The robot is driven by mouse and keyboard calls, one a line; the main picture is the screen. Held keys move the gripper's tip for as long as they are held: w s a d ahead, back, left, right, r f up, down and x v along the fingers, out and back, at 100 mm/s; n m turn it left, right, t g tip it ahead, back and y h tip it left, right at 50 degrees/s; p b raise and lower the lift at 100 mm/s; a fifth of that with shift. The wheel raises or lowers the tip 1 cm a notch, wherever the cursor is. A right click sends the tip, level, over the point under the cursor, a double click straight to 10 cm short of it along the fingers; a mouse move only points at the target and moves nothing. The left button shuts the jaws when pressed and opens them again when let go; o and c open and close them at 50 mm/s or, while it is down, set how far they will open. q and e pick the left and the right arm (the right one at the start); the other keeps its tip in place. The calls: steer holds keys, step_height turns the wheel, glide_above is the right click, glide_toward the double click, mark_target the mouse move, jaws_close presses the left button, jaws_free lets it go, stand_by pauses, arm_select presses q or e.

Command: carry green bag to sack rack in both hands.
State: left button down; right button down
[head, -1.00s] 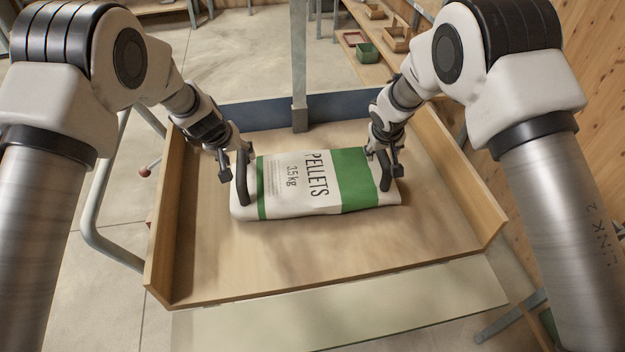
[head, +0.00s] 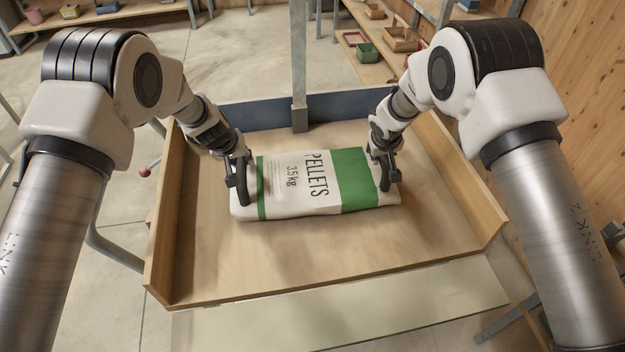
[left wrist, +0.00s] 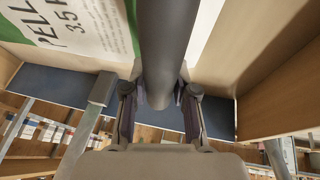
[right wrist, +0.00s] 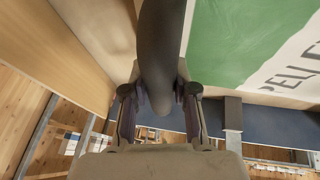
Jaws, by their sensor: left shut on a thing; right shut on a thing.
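The green bag (head: 325,185), white with green bands and marked PELLETS 3.5 kg, lies flat in a shallow wooden tray (head: 330,255). A dark handle stands at each end of it. My left gripper (head: 239,168) is shut on the left-end handle, which fills the space between its fingers in the left wrist view (left wrist: 160,100). My right gripper (head: 384,160) is shut on the right-end handle, also between the fingers in the right wrist view (right wrist: 160,100). The bag looks to rest on the tray floor. I cannot tell which structure is the sack rack.
The tray has wooden side walls and a blue back wall (head: 262,112). A grey post (head: 299,60) rises behind it. A pale ledge (head: 340,305) runs along its front. Shelves with small bins (head: 369,52) stand at the back right. Open concrete floor lies to the left and behind.

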arm_select(q)
steer(key=shift+w+r, duration=0.2)
steer(key=shift+r, duration=0.05)
arm_select(e)
steer(key=shift+w+r, duration=0.2)
steer(key=shift+r, duration=0.1)
